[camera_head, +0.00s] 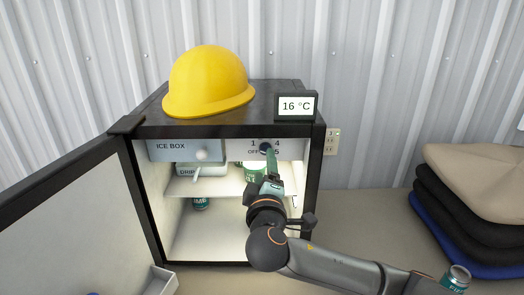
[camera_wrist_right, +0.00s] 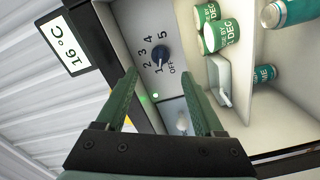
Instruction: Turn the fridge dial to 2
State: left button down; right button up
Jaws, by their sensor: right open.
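The fridge dial (camera_head: 266,147) is a small dark knob on the panel at the top inside the open fridge (camera_head: 224,131). In the right wrist view the dial (camera_wrist_right: 160,54) sits amid the marks OFF and 1 to 5; its exact setting is too small to read for sure. My right gripper (camera_head: 269,158) reaches into the fridge front, just before the dial and partly covering it in the head view. In the wrist view its green fingers (camera_wrist_right: 160,82) are spread, with the dial ahead of the gap, apparently untouched. My left gripper is out of view.
The open fridge door (camera_head: 70,215) stands at the left. Cans (camera_head: 254,172) and a drip tray (camera_head: 187,170) are inside below the panel. A yellow helmet (camera_head: 210,82) and a 16 °C display (camera_head: 296,106) sit on top. Folded cloths (camera_head: 470,185) lie right.

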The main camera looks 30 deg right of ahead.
aim_at(264, 152)
jog(key=x, duration=0.6)
jog(key=shift+w+d+p, duration=0.1)
jog(key=shift+w+p, duration=0.2)
jog(key=shift+p, duration=0.1)
grip_shut()
